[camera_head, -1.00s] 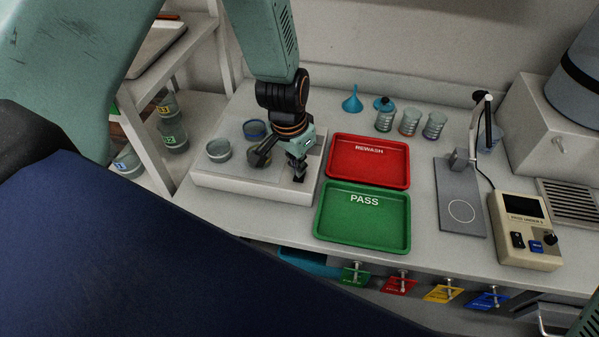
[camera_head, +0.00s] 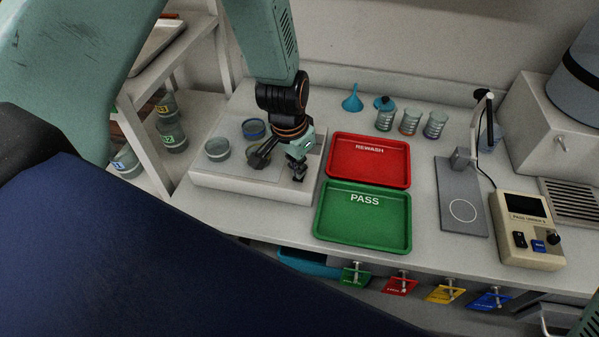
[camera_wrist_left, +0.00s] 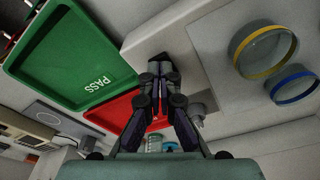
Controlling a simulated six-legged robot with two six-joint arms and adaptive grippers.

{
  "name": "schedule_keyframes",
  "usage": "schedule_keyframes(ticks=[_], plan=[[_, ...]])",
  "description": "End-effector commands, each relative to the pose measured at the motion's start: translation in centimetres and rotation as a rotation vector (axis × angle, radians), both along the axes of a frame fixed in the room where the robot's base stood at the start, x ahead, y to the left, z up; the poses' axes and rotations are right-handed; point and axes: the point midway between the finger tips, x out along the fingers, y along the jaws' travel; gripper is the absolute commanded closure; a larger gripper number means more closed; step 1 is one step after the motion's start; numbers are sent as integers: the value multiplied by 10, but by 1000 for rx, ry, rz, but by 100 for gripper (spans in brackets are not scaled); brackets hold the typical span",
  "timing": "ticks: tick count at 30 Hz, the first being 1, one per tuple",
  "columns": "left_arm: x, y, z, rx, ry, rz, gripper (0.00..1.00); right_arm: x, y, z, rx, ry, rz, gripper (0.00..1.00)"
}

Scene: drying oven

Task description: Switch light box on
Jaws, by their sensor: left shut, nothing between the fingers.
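The light box (camera_head: 255,187) is a low white slab on the bench, left of the trays. My left gripper (camera_head: 298,176) is shut and empty, pointing down at the box's right front part. In the left wrist view the closed fingertips (camera_wrist_left: 159,66) are over or against the white box (camera_wrist_left: 205,60); I cannot tell whether they touch. My right gripper is not in view.
A red REWASH tray (camera_head: 369,178) and a green PASS tray (camera_head: 362,238) lie just right of the box. Beyond are a blue funnel (camera_head: 352,99), glass jars (camera_head: 409,122), a grey stand (camera_head: 460,205) and a beige meter (camera_head: 526,247). A shelf (camera_head: 150,130) stands at left.

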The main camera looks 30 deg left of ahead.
Motion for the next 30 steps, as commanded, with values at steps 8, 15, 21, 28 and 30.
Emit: schedule_keyframes(ticks=[8,15,21,28,30], plan=[[0,0,-4,0,0,0,100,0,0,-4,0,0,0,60],[0,0,-7,0,0,0,100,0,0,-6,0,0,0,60],[0,0,-9,0,0,0,100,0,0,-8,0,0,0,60],[0,0,1,0,0,0,100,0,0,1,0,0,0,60],[0,0,6,0,-1,0,100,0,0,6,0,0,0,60]])
